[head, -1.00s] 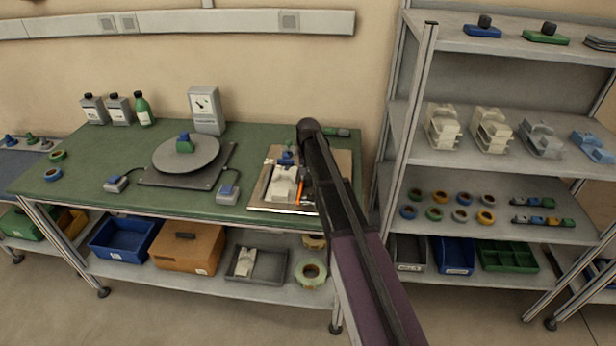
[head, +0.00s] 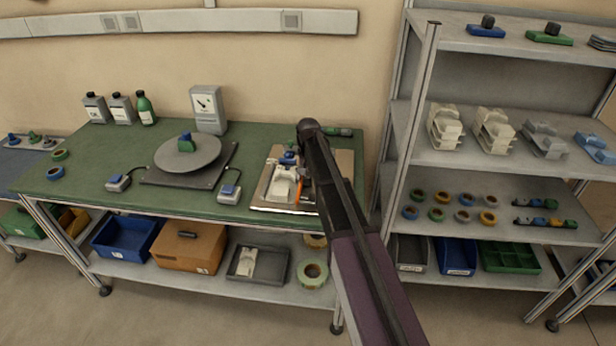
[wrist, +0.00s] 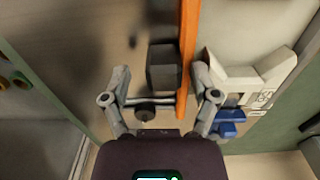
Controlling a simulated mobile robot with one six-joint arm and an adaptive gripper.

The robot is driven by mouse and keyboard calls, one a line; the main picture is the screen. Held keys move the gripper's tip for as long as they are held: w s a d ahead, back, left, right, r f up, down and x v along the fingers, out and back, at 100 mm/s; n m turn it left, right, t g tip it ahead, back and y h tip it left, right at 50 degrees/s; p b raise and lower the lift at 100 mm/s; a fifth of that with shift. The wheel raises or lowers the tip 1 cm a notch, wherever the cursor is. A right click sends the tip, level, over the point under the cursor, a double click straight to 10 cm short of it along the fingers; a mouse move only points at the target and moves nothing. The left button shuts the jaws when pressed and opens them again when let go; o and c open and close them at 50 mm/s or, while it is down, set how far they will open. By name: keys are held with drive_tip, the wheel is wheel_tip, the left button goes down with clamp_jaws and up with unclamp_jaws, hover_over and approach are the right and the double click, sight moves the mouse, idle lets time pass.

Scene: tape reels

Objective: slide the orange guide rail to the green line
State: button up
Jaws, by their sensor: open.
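The orange guide rail (wrist: 187,50) runs up and down in the wrist view, between a dark grey block (wrist: 163,68) and my gripper's right finger. My gripper (wrist: 160,75) is open, with its fingers on either side of the block and rail. I cannot tell whether a finger touches the rail. In the head view only a short piece of the rail (head: 299,188) shows beside my arm, on a board (head: 281,209) at the bench's right end. My arm hides much of the board there. I cannot make out the green line in either view.
A pale tape dispenser (wrist: 245,75) stands just right of my gripper, with a blue part (wrist: 229,122) near it. The green bench (head: 100,190) also holds a turntable (head: 187,153) to the left. A shelf rack (head: 412,130) stands close on the right.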

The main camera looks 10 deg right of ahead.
drive_tip(key=shift+d, duration=0.1)
drive_tip(key=shift+s+d, duration=0.1)
drive_tip(key=shift+d, duration=0.1)
wheel_tip(320, 180, up, 14)
drive_tip(key=p, duration=1.4)
drive_tip(key=s+f+n+b, duration=0.2)
drive_tip(key=s+n, duration=0.1)
drive_tip(key=s, duration=2.5)
drive_tip(key=shift+s+f+n+b, duration=0.3)
drive_tip(key=shift+s+f+b, duration=0.05)
drive_tip(key=shift+f+b, duration=0.05)
drive_tip(key=shift+w, duration=0.1)
drive_tip(key=w+a+r+n+p, duration=0.1)
drive_tip(key=w+n, duration=1.3)
drive_tip(key=w, duration=1.4)
drive_tip(key=shift+w+r+p, duration=0.4)
drive_tip(key=shift+r+p, duration=0.05)
drive_tip(key=shift+s+f, duration=0.1)
drive_tip(key=shift+f, duration=0.1)
